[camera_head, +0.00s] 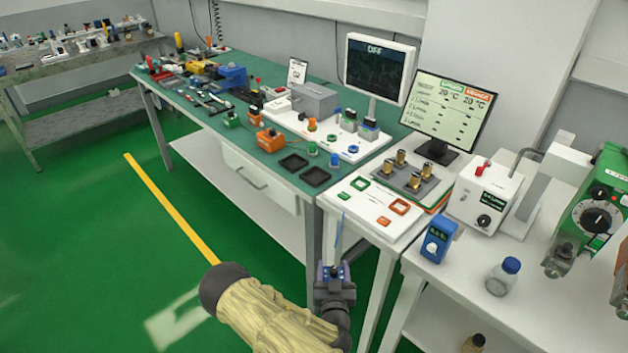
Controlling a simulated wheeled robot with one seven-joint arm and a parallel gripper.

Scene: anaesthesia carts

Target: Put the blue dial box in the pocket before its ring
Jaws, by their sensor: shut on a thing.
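My gripper (334,270) is low in front of the white table, below the front edge of its board, with its fingers pointing up and away. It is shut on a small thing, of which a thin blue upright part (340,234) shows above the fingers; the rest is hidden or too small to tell. A blue box with a small display and a dark dial (437,240) stands upright on the right table, apart from my gripper. A white board (354,211) bears green (359,183) and orange (400,207) square frames, with smaller green and orange marks before them.
A second white board (352,152) on the green table (240,125) carries small coloured parts and rings. Two black trays (315,177) lie near its edge. A blue-capped bottle (503,276) and white device (485,195) stand right. Green floor lies open left.

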